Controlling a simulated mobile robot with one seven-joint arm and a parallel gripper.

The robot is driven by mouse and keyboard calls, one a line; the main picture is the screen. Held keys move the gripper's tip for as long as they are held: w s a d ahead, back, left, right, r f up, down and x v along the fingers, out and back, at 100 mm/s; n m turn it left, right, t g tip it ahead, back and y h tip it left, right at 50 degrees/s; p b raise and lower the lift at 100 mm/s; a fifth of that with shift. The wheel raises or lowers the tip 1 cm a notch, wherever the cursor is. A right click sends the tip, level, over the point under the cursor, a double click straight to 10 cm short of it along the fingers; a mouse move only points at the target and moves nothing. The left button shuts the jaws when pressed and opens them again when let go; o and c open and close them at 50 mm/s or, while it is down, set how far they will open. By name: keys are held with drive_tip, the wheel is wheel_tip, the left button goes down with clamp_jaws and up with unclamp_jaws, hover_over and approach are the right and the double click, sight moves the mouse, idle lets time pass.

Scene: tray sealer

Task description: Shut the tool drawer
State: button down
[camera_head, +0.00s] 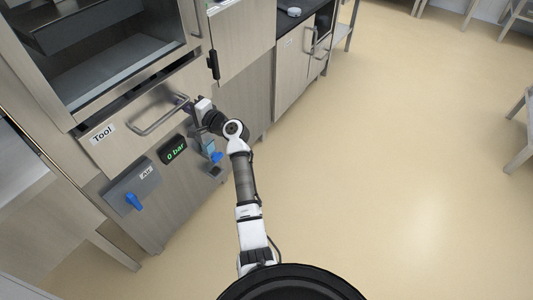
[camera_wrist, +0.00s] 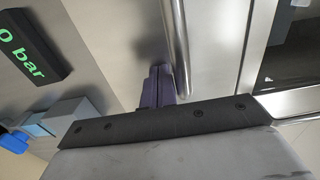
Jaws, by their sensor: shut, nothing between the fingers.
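The tool drawer (camera_head: 118,142) has a pale grey front with a "Tool" label and a bar handle (camera_head: 150,126). It sits below the open chamber of the machine. A dark gap shows along its top edge, so it looks slightly open; how far I cannot tell. My gripper (camera_head: 189,106) is at the right end of the handle. In the wrist view the dark purple fingers (camera_wrist: 158,86) are shut with nothing held, close beside the metal handle bar (camera_wrist: 175,42). Whether they touch the handle or drawer front is unclear.
Below the drawer are a "0 bar" display (camera_head: 173,150), an "Air" box (camera_head: 131,187) with a blue knob, and a small blue fitting (camera_head: 217,157). An open door panel (camera_head: 240,35) stands above right. The floor (camera_head: 380,160) to the right is clear.

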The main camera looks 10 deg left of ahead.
drive_tip(key=x, duration=0.1)
drive_tip(key=b+x, duration=0.1)
drive_tip(key=shift+w+a+r, duration=0.15)
drive_tip(key=shift+a+r, duration=0.1)
drive_tip(key=shift+a, duration=0.05)
drive_tip(key=shift+r, duration=0.1)
idle(0.3)
